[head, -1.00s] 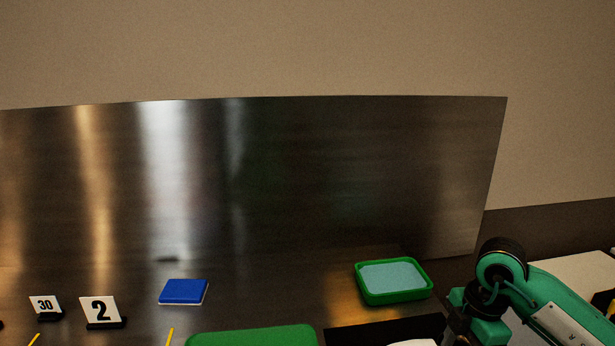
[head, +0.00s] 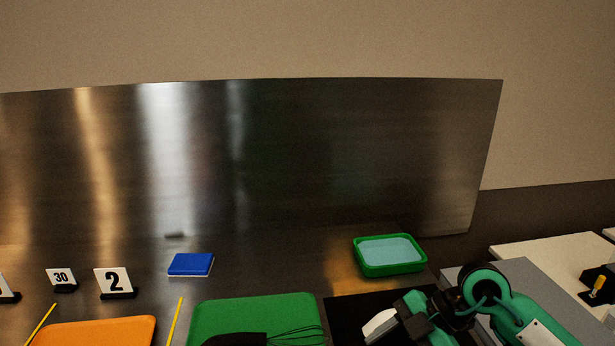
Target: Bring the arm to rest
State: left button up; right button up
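My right arm comes in from the right, and its green and black gripper (head: 395,322) is over the black mat (head: 345,307). A pale, block-like piece (head: 380,326) shows at the gripper's end. I cannot tell whether it is part of the gripper or something held, and I do not see a clear gap between the fingers. My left gripper is not in view.
A green tub (head: 391,269) with a pale blue inside stands behind the mat. A green tray (head: 250,310) holds a whisk (head: 292,335). An orange tray (head: 95,330), a blue block (head: 190,264) and number signs (head: 115,282) are left. A steel backsplash (head: 300,150) closes the back.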

jog(key=a+r+m+t+y, duration=0.2)
jog(key=a+r+t+y, duration=0.45)
jog(key=r+y, duration=0.5)
jog(key=w+d+f+m+t+h, duration=0.2)
jog(key=d+m+t+h, duration=0.3)
jog(key=m+t+h, duration=0.3)
jog(key=w+d+f+m+t+h, duration=0.3)
jog(key=d+m+t+h, duration=0.25)
jog(key=m+t, duration=0.3)
jog(key=s+d+f+m+g+h, duration=0.1)
jog(key=d+f+m+g+h, duration=0.15)
jog(key=f+h, duration=0.2)
jog(key=s+d+f+m+g+h, duration=0.2)
jog(key=f+m+g+h, duration=0.1)
jog(key=f, duration=0.3)
jog(key=s+f+n+g, duration=0.2)
jog(key=s+f+g, duration=1.1)
jog(key=s+f, duration=0.65)
notch_tip(320, 180, down, 30)
jog(key=s+g, duration=0.2)
jog(key=s+d+f, duration=0.2)
jog(key=s+f, duration=0.7)
jog(key=s+d+f, duration=0.2)
jog(key=s+f, duration=0.8)
jog(key=shift+f+g, duration=0.2)
jog(key=shift+g, duration=0.15)
